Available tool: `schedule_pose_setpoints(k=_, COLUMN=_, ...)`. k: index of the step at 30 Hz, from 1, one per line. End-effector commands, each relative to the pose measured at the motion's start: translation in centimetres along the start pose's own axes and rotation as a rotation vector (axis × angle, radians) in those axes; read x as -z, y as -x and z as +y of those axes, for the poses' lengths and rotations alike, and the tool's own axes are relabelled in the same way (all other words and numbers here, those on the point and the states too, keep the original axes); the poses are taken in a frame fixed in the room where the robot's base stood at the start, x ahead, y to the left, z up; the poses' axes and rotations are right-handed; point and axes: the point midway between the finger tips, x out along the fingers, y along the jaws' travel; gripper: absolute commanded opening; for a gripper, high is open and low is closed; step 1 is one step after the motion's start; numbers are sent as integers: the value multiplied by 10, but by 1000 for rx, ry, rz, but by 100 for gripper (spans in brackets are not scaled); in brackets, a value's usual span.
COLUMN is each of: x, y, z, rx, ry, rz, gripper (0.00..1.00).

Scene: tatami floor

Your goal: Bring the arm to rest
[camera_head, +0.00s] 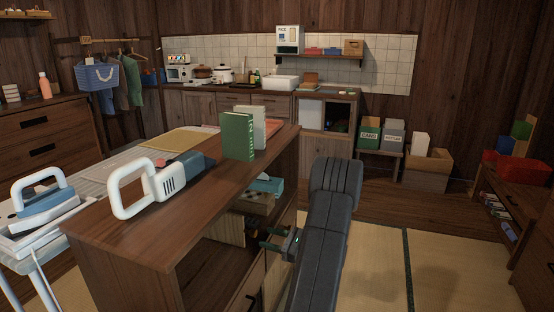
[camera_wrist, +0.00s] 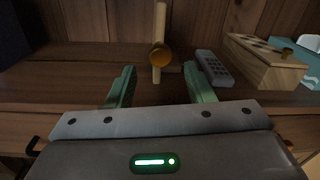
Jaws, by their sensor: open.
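My arm shows in the head view as dark grey links rising from the bottom edge beside a brown wooden shelf unit (camera_head: 215,195). My gripper (camera_head: 272,240) is low at the unit's open right side, partly hidden by the arm. In the wrist view my gripper (camera_wrist: 161,82) has its two green fingers wide apart, with nothing held between them. It faces a wooden shelf board (camera_wrist: 70,85). A light wooden post with a round brown knob (camera_wrist: 160,55) stands beyond the fingers, in line with the gap.
A grey remote (camera_wrist: 214,68) and a slotted wooden box (camera_wrist: 262,62) lie right of the post. On the unit's top are a green book (camera_head: 238,136) and a white-handled object (camera_head: 132,188). Tatami floor (camera_head: 375,265) right of my arm is clear. A cardboard box (camera_head: 427,172) stands farther back.

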Motion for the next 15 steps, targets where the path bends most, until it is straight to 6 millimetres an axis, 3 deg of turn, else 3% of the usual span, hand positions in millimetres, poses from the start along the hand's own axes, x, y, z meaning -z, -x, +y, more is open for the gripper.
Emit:
schedule_pose_setpoints(k=9, x=1, y=-63, z=1, rx=-4, ry=2, rz=-2, gripper=48)
schedule_pose_setpoints(k=15, x=0, y=-85, z=1, rx=-2, ry=0, rz=-2, gripper=48)
